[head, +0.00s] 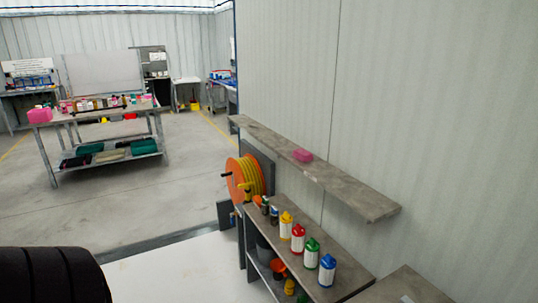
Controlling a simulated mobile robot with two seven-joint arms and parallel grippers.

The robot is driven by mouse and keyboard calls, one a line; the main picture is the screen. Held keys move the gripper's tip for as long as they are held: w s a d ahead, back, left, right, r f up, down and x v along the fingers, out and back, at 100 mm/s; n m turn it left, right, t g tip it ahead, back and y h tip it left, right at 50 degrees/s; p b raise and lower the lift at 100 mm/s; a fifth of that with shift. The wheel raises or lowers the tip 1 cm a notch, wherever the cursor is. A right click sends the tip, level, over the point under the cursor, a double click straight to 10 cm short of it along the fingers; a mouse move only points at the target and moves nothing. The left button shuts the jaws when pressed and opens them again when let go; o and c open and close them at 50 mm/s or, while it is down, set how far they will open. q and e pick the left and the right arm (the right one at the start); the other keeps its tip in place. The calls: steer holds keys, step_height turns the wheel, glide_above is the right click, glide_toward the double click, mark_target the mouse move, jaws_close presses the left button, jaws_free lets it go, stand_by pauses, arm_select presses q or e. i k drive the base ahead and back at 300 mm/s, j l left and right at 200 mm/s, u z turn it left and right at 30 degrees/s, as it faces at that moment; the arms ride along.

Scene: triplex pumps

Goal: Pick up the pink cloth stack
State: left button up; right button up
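A small pink stack (303,155), which looks like folded cloth, lies on the long grey wall shelf (352,190) at the right, near the middle of its length. A larger pink block-like item (40,115) sits on the left end of the far workbench (100,111). It is too far away to tell whether it is cloth.
Below the shelf, a bench (340,291) holds several coloured bottles, including a red-and-white one (298,238). An orange hose reel (240,182) stands beside it. A dark ribbed shape (50,276) fills the lower left. Open floor (140,205) lies between.

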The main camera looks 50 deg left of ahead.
mark_target(302, 154)
steer(key=u, duration=1.35)
steer(key=k+j, duration=0.15)
steer(key=k, duration=0.2)
steer(key=i+j+z, duration=0.1)
steer(key=i+j, duration=0.55)
steer(key=i+j+z, duration=0.15)
steer(key=i+j, duration=0.15)
steer(key=j, duration=0.15)
steer(key=i+j+z, duration=0.1)
steer(key=i+j, duration=0.2)
steer(key=i+j+z, duration=0.1)
steer(key=i+j, duration=0.2)
steer(key=j, duration=0.2)
steer(key=i+j, duration=0.25)
steer(key=j, duration=0.2)
steer(key=z, duration=0.05)
